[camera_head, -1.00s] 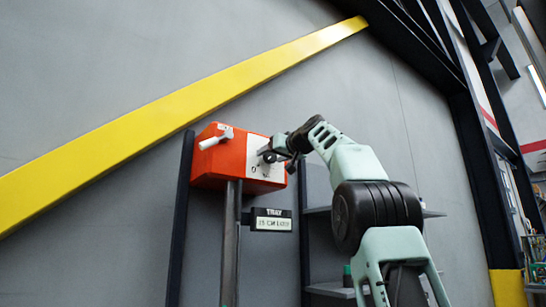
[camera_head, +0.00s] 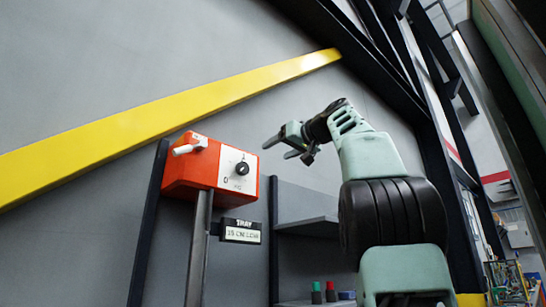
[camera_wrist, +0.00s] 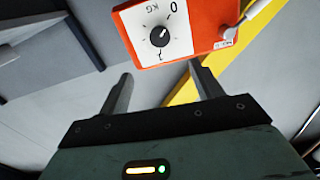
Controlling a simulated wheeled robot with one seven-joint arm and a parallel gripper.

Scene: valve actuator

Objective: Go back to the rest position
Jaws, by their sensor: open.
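The orange valve actuator box (camera_head: 190,168) stands on a grey post, with a white handle (camera_head: 190,147) on its top left. Its white front plate carries a black round knob (camera_head: 242,168) and markings. My gripper (camera_head: 278,144) is open and empty, up and to the right of the box and apart from it. In the wrist view, the two fingers of my gripper (camera_wrist: 160,84) are spread with nothing between them. The box (camera_wrist: 205,30) and its knob (camera_wrist: 159,36) show beyond the fingertips there.
A "TRAY" sign with a small display (camera_head: 241,234) hangs on the post below the box. A dark shelf (camera_head: 305,223) stands to the right, with a green bottle (camera_head: 316,293) and a red-topped one (camera_head: 330,291) low down. A yellow beam (camera_head: 170,115) crosses the grey wall.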

